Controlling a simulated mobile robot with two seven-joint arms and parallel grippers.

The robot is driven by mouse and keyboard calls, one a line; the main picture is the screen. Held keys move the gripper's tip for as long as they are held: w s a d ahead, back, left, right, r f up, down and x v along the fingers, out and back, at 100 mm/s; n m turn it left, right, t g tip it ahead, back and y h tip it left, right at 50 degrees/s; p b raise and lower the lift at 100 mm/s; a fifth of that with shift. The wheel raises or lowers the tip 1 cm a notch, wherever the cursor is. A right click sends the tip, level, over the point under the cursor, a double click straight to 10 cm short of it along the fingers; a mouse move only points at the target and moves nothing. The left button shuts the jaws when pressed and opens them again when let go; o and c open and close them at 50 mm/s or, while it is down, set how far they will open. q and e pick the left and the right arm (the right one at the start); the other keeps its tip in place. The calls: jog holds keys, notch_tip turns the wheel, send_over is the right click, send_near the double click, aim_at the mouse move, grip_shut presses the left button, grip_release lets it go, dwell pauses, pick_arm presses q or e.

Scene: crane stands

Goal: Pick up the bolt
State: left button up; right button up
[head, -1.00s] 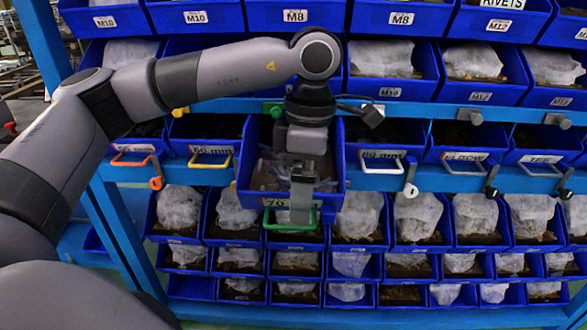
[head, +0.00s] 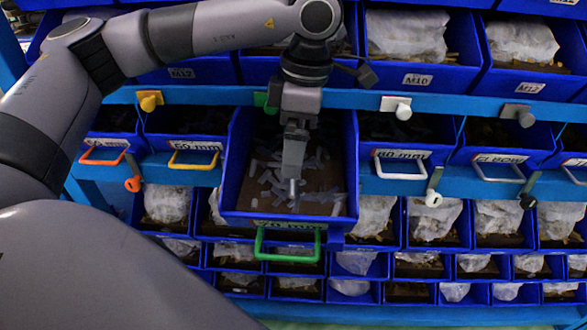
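Many small grey bolts (head: 268,178) lie loose on the brown floor of a pulled-out blue drawer (head: 236,165) with a green handle (head: 288,246). The drawer's front label is partly hard to read. My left gripper (head: 292,188) points down inside the drawer, with its tips low among the bolts. Its fingers line up from this view, so I cannot see whether they are apart or whether a bolt is between them. The gripper hides some of the bolts behind it. My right gripper is not in view.
Neighbouring drawers with an orange handle (head: 104,156), a yellow handle (head: 194,160) and a white handle (head: 402,168) flank the open drawer. A blue shelf rail (head: 440,104) runs above. Bins with bagged parts fill the rows above and below.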

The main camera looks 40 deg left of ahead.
pick_arm(q)
notch_tip(320, 180, down, 5)
jog(key=shift+s+f, duration=0.15)
jog(key=shift+f, duration=0.05)
jog(key=c, duration=0.8)
jog(key=shift+r, duration=0.1)
